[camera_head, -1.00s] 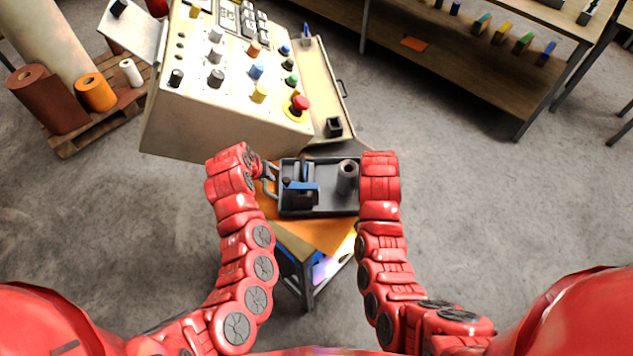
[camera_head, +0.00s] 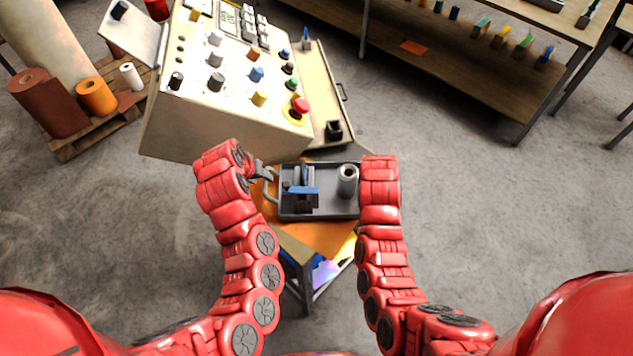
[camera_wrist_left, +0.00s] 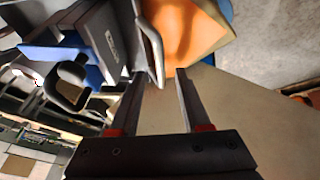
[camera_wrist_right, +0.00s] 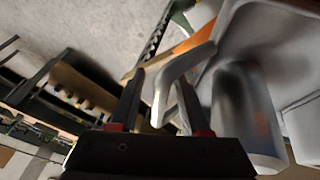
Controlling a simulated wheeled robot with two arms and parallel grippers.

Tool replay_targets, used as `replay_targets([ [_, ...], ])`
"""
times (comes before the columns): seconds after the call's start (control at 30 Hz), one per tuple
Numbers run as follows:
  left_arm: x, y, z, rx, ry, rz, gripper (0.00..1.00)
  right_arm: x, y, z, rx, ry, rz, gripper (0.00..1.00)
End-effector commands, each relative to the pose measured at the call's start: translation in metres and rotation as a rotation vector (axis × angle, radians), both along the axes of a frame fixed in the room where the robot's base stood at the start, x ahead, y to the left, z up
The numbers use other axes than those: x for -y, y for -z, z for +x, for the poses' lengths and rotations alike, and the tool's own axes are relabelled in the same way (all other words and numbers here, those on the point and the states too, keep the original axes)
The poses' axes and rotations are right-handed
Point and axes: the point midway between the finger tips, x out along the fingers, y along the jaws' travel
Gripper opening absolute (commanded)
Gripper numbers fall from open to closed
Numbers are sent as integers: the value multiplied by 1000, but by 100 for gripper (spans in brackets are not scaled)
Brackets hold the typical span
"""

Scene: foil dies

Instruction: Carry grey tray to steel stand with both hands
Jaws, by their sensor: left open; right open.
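The grey tray (camera_head: 328,206) sits over an orange-topped small table in the head view. It holds a dark block with a blue part (camera_head: 302,190) and an upright grey cylinder (camera_head: 347,182). My left gripper (camera_head: 267,173) is open at the tray's left handle (camera_head: 272,190). In the left wrist view the handle (camera_wrist_left: 151,45) reaches between the open fingertips (camera_wrist_left: 158,76). My right gripper's fingers are hidden under its wrist in the head view. In the right wrist view they (camera_wrist_right: 160,80) are open around the right handle (camera_wrist_right: 168,82). I cannot single out a steel stand.
A control console (camera_head: 222,120) with knobs and a red button stands just beyond the tray. The orange-topped table (camera_head: 318,238) is below it. A pallet with rolls (camera_head: 97,97) is at upper left, a long shelf bench (camera_head: 440,60) at upper right.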

Motion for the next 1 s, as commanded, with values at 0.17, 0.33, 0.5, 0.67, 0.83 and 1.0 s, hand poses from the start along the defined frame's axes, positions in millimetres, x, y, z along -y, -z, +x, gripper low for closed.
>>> replay_targets([
  [0.17,-7,-35,-13,7,-1,1,47,0,0,0,0,0,0,47],
  [0.33,-8,-51,-19,6,0,-2,47,0,0,0,0,0,0,47],
  [0.5,-10,-58,-24,3,-2,-3,47,0,0,0,0,0,0,47],
  [0.67,-12,-59,-25,1,-1,0,47,-2,-6,-2,1,-1,0,47],
  [0.83,-12,-59,-25,1,0,0,47,-7,-27,-11,3,-2,0,47],
  [1.0,-11,-59,-25,2,0,-1,47,-13,-58,-23,6,-2,-1,47],
])
